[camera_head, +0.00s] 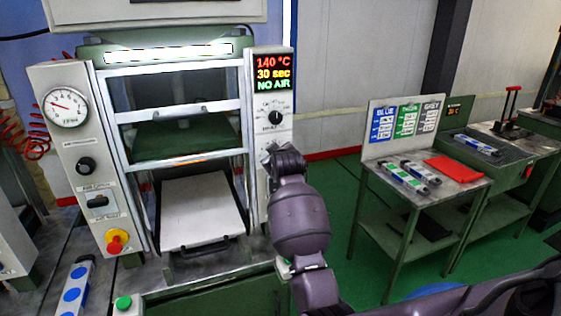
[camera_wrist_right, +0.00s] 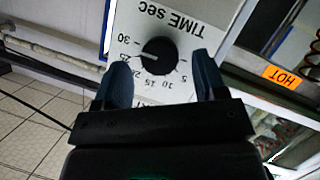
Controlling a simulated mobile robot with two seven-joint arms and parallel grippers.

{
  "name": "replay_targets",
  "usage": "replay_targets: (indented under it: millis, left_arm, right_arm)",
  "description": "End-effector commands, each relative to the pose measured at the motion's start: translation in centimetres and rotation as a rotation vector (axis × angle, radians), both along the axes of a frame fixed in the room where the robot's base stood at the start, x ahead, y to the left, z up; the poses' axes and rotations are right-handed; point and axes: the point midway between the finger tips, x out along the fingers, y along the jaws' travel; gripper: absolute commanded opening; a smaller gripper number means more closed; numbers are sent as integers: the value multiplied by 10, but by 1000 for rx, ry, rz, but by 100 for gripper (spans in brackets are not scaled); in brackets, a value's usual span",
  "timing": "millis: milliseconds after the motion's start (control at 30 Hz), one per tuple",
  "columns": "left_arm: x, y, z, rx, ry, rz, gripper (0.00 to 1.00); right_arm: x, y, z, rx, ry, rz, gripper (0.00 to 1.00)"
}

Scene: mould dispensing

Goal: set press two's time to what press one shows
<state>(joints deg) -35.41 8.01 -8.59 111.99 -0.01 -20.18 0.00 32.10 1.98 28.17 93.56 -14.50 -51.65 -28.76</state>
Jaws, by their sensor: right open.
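A press (camera_head: 198,215) stands at the left in the head view. Its lit display (camera_head: 273,73) reads 140 °C, 30 sec, NO AIR; no press number is legible. A black dial (camera_head: 275,117) sits below the display. My right gripper (camera_head: 272,152) is at the right post just below that dial. In the right wrist view, a black knob (camera_wrist_right: 158,57) marked "TIME sec" appears upside down, its pointer near 25. The open fingers of my right gripper (camera_wrist_right: 161,68) stand on either side of it, with gaps visible. I cannot tell whether both views show the same dial. My left gripper is out of view.
An orange HOT label (camera_wrist_right: 282,77) marks the press beside the knob. A gauge (camera_head: 67,107) and a red-yellow stop button (camera_head: 116,241) are on the left post. A side table (camera_head: 457,190) with colour cards and moulds stands to the right, with green floor between.

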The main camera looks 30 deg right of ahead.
Motion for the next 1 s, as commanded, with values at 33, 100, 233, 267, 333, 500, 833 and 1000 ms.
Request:
replay_targets:
  millis: [33,100,233,267,333,500,833,1000]
  left_arm:
    - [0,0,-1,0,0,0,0]
    - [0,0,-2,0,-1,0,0]
    - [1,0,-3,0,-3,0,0]
    - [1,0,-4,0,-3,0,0]
    - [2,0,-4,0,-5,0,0]
    - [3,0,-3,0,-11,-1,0]
    - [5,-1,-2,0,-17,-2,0]
    - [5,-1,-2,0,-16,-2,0]
  right_arm:
    - [-6,3,1,0,0,0,65]
    - [-15,7,5,0,-2,1,65]
    - [-33,15,11,1,-1,0,65]
    - [-37,17,13,0,-2,1,65]
    - [-46,22,16,0,-1,0,65]
    - [-66,31,24,1,1,2,65]
    - [-81,38,30,1,2,1,65]
    - [-81,38,31,1,2,1,65]
